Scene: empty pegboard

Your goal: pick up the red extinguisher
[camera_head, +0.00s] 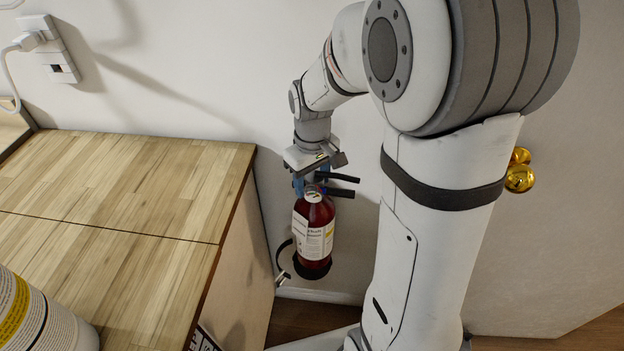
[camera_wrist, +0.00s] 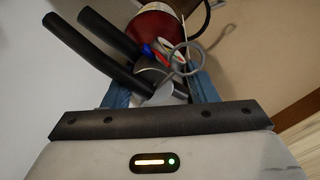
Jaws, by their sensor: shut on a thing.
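The red extinguisher (camera_head: 315,228) hangs upright beside the right side of the wooden cabinet, with a white label on its body and black handles at its top. My gripper (camera_head: 311,182) is above it, pointing down, with its blue fingers shut on the extinguisher's top near the valve. In the wrist view the red body (camera_wrist: 160,22), two black handles and a grey ring show beyond my gripper (camera_wrist: 158,88), with the valve between the blue fingers. The extinguisher's lower end is near a black strap or bracket; whether it touches that cannot be told.
The wooden cabinet top (camera_head: 120,200) fills the left, with a white container (camera_head: 40,315) at its near corner. A white wall stands behind, with an outlet (camera_head: 50,48). A door with a brass knob (camera_head: 520,175) is at the right. The floor shows below.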

